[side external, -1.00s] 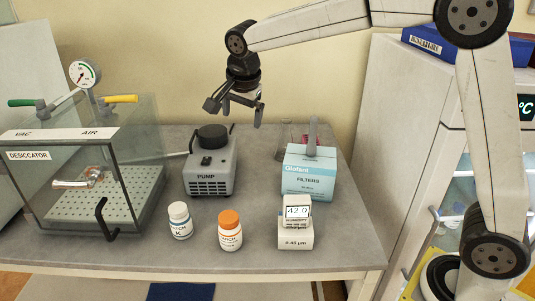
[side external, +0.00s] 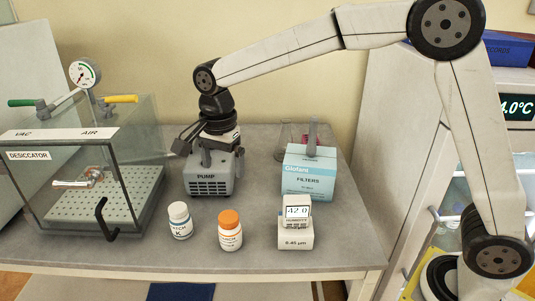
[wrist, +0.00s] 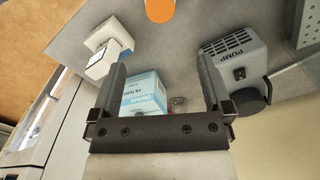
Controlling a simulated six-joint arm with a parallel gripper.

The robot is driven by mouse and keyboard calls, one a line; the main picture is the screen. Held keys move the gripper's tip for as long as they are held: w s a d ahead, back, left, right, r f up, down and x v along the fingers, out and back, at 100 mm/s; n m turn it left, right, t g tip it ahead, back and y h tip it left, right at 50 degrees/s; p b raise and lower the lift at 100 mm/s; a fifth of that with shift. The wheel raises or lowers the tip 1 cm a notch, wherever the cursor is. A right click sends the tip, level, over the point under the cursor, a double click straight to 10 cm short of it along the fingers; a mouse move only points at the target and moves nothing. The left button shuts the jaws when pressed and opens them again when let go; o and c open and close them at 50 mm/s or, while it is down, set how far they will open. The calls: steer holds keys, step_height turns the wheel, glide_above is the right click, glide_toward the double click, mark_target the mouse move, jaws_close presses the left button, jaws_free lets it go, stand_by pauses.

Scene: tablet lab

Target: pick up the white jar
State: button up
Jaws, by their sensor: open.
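The white jar (side external: 180,222) with a white cap stands upright on the grey bench, in front of the pump and left of a jar with an orange cap (side external: 229,231). My gripper (side external: 222,160) is open and empty, up behind the white jar and in front of the pump in the side view. In the wrist view its two fingers (wrist: 161,75) are wide apart with nothing between them. The wrist view shows the orange cap (wrist: 160,10) at the top edge; the white jar is not in that view.
The pump (side external: 208,182) stands behind the white jar, partly covered by my gripper. The glass desiccator (side external: 128,190) is close on the left. A blue filters box (side external: 309,178) and a small white display unit (side external: 296,226) are on the right. The bench front is clear.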

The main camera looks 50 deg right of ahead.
mark_target(228, 216)
step_height(228, 216, down, 13)
stand_by(0.6)
steer(key=shift+f, duration=0.1)
steer(key=shift+f, duration=2.5)
steer(key=c, duration=1.1)
steer(key=shift+r, duration=0.1)
steer(key=shift+c, duration=0.2)
